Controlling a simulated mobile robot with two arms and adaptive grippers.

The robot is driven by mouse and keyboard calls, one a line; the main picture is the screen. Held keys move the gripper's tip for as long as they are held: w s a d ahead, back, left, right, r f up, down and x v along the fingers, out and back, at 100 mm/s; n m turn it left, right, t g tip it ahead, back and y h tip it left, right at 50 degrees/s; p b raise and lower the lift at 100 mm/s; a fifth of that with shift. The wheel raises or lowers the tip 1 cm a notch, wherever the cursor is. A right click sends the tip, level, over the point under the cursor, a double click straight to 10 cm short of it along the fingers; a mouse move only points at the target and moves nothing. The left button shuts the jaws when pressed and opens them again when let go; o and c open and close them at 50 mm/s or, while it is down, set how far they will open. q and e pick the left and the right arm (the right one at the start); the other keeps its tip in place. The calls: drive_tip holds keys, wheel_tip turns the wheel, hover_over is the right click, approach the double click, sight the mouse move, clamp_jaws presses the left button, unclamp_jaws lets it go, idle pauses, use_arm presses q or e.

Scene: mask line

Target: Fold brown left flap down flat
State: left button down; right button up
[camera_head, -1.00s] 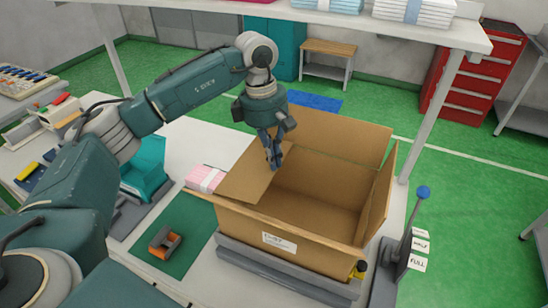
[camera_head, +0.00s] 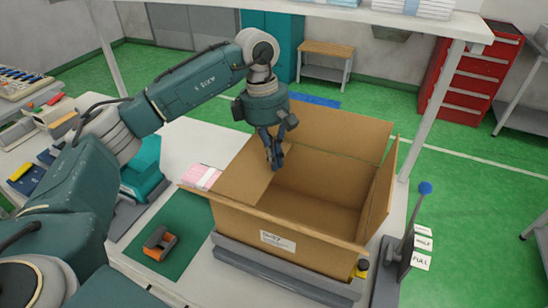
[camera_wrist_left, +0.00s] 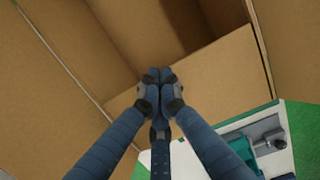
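The open brown cardboard box (camera_head: 240,226) stands on the packing table. Its left flap (camera_head: 240,173) is folded inward over the left part of the opening and looks close to level. The rear flap (camera_head: 345,133) and right flap (camera_head: 378,195) stand up. My left gripper (camera_head: 276,164) points down with its fingertips at the flap's inner edge. In the left wrist view its fingers (camera_wrist_left: 159,77) are together, with nothing seen between them, in front of the flap (camera_wrist_left: 215,85). Whether the tips touch it is unclear. My right gripper is out of view.
A pink packet (camera_head: 203,177) lies left of the box. A tape dispenser (camera_head: 160,243) sits on a green mat (camera_head: 192,222). A lever with a blue knob (camera_head: 425,188) stands right of the box. A shelf (camera_head: 320,15) spans above the table's rear.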

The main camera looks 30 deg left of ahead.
use_arm(q)
wheel_tip(320, 180, up, 12)
drive_tip(key=a, duration=0.1)
drive_tip(key=shift+a+r, duration=0.25)
drive_tip(key=shift+a, duration=0.1)
